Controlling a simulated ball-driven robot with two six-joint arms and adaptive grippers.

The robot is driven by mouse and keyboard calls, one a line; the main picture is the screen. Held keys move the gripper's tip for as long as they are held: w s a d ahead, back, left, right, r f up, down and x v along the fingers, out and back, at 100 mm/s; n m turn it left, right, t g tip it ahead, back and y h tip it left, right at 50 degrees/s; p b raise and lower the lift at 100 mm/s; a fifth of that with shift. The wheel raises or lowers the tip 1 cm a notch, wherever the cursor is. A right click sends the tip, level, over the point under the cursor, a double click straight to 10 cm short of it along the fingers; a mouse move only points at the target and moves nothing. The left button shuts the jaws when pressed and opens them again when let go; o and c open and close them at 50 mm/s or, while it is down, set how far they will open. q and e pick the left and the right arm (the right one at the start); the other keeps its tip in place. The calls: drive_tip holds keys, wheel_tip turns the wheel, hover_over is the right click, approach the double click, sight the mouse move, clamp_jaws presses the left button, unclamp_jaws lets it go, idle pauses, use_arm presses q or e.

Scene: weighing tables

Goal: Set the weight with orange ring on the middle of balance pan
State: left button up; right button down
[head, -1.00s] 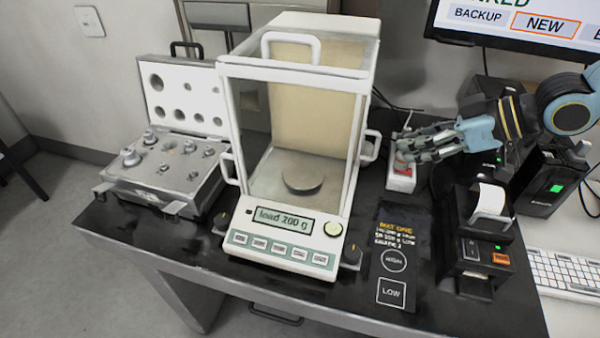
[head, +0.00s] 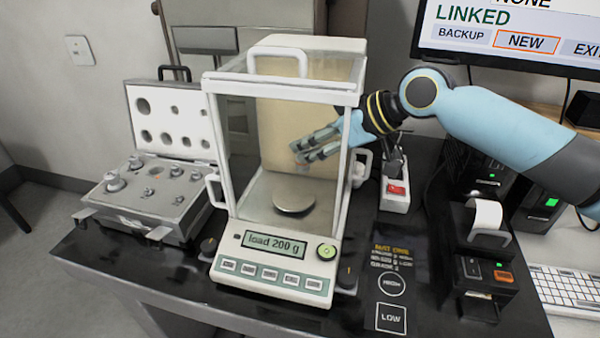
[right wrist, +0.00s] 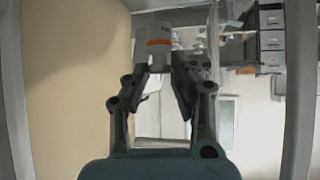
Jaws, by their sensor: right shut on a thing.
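My right gripper (head: 306,150) reaches in from the right side of the glass balance, its fingers behind the front post and above the round balance pan (head: 294,200). In the right wrist view, the same gripper (right wrist: 160,70) is shut on a pale weight with an orange ring (right wrist: 158,45). In the head view only a small reddish spot shows at the fingertips, so the weight is mostly hidden there. The pan is bare, and the gripper is well above it and towards the back. The balance display (head: 275,246) reads "load 200 g". My left gripper is not in view.
The balance frame (head: 352,165) surrounds the gripper closely. An open case (head: 150,205) with several metal weights stands at the left.

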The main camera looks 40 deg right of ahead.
drive_tip(key=shift+w+a+r, duration=0.15)
drive_tip(key=shift+w+a, duration=0.6)
drive_tip(key=shift+w, duration=0.1)
drive_tip(key=f, duration=0.3)
drive_tip(key=shift+s+d, duration=0.15)
drive_tip(key=shift+s, duration=0.05)
wheel_tip(320, 180, down, 3)
drive_tip(key=shift+f, duration=0.1)
drive_tip(key=shift+w+f+p, duration=0.15)
drive_tip(key=shift+f+p, duration=0.3)
drive_tip(key=shift+f, duration=0.1)
drive_tip(key=c, duration=1.5)
unclamp_jaws()
drive_tip(key=shift+f, duration=0.2)
drive_tip(key=shift+c, duration=0.2)
drive_tip(key=o, duration=0.4)
drive_tip(key=shift+o, duration=0.2)
